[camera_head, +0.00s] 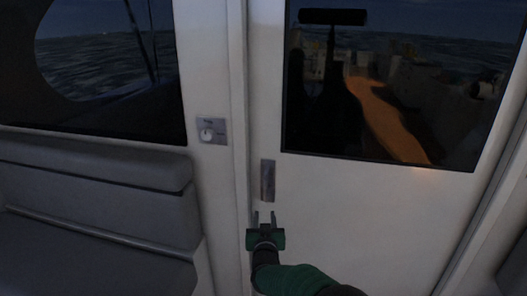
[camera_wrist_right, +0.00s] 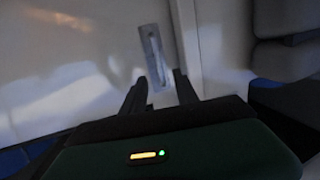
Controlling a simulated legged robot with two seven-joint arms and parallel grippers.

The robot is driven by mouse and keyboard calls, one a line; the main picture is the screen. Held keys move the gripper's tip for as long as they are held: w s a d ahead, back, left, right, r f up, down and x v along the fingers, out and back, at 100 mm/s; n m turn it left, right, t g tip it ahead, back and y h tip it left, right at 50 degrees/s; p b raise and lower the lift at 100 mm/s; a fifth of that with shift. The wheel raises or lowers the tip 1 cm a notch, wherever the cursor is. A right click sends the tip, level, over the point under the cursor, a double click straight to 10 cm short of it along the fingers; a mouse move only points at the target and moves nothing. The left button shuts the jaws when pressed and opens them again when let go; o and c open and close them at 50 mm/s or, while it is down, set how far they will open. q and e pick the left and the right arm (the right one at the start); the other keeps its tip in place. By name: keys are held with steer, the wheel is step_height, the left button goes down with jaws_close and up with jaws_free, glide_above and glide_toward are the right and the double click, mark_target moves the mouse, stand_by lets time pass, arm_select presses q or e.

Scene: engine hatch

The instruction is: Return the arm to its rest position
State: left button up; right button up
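My right gripper (camera_head: 264,217) is in front of the white door (camera_head: 345,215), just below the door's grey recessed handle plate (camera_head: 268,180). Its two fingers are apart with nothing between them. In the right wrist view the gripper (camera_wrist_right: 162,82) points at the door, and the handle plate (camera_wrist_right: 153,52) shows beyond the fingertips. I cannot tell the exact gap between the fingers and the door. The green right arm comes in from the bottom of the head view. My left gripper is not in view.
A grey padded seat (camera_head: 90,215) with a rail stands on the left. A small switch panel (camera_head: 211,131) is on the wall left of the door. The door has a dark window (camera_head: 330,110) with reflections. Another window (camera_head: 100,60) shows the sea.

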steer(key=s+d+f+g+p, duration=0.1)
steer(key=s+d+g, duration=0.3)
steer(key=s, duration=0.9)
steer(key=s+d+f+g+p, duration=0.2)
steer(key=s+d+g, duration=0.3)
steer(key=s+d, duration=0.4)
steer(key=s+d+f+g+p, duration=0.1)
steer(key=s+d+g, duration=0.4)
steer(key=s, duration=1.4)
steer(key=shift+d+f+p, duration=0.3)
steer(key=shift+d+f, duration=0.4)
steer(key=shift+d, duration=0.1)
steer(key=shift+d, duration=0.3)
steer(key=shift+a, duration=0.2)
